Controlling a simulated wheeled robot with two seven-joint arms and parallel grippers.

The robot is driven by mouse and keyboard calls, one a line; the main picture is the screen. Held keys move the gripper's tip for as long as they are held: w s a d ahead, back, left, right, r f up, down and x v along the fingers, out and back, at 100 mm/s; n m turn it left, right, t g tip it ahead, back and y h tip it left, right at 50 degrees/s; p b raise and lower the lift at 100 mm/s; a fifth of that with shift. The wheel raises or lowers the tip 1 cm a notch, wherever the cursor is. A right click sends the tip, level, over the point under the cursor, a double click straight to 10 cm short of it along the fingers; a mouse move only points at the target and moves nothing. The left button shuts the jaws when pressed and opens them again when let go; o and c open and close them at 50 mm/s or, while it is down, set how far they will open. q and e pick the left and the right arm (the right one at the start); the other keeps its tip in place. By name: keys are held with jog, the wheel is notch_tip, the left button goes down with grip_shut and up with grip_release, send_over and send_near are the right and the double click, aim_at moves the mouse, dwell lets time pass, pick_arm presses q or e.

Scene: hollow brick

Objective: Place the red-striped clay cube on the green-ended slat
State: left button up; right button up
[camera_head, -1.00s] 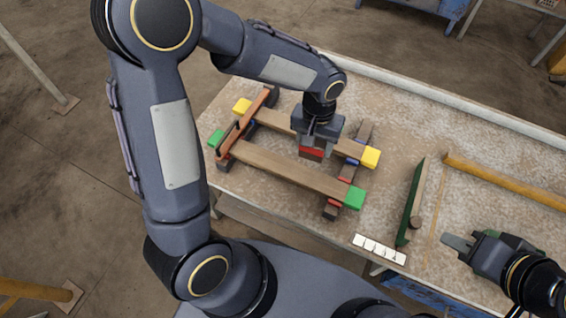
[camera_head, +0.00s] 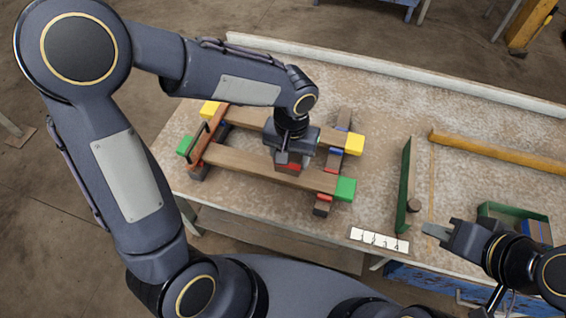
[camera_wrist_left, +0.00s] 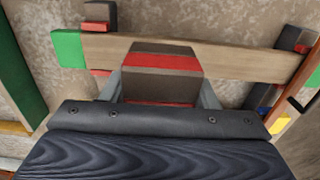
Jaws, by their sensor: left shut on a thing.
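The red-striped clay cube (camera_wrist_left: 162,65) is grey-brown with red bands and sits between the fingers of my left gripper (camera_wrist_left: 160,90), which is shut on it. In the head view the cube (camera_head: 293,166) is partly hidden under the gripper (camera_head: 288,160). The green-ended slat (camera_head: 240,164) is a long brown bar with green blocks at both ends. It also shows behind the cube in the wrist view (camera_wrist_left: 225,58). The cube is over the slat's right half; I cannot tell whether they touch. My right gripper (camera_head: 436,231) is at the lower right, away from the slats.
A yellow-ended slat (camera_head: 247,121) lies behind the green-ended one. Cross pieces carry both, including an orange-brown one (camera_head: 207,138) at the left. A green upright board (camera_head: 405,182), a numbered white strip (camera_head: 378,240) and a yellow bar (camera_head: 490,150) lie to the right.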

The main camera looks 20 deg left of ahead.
pick_arm(q)
jog(key=f, duration=0.1)
jog(key=w+a+f, duration=0.1)
jog(key=shift+w+a+f, duration=0.25)
jog(key=shift+a+f, duration=0.1)
jog(key=shift+f, duration=0.05)
jog(key=shift+w+a+f+b, duration=0.15)
jog(key=shift+f+b, duration=0.35)
jog(key=shift+f, duration=1.2)
jog(key=shift+f, duration=0.15)
jog(key=o, duration=1)
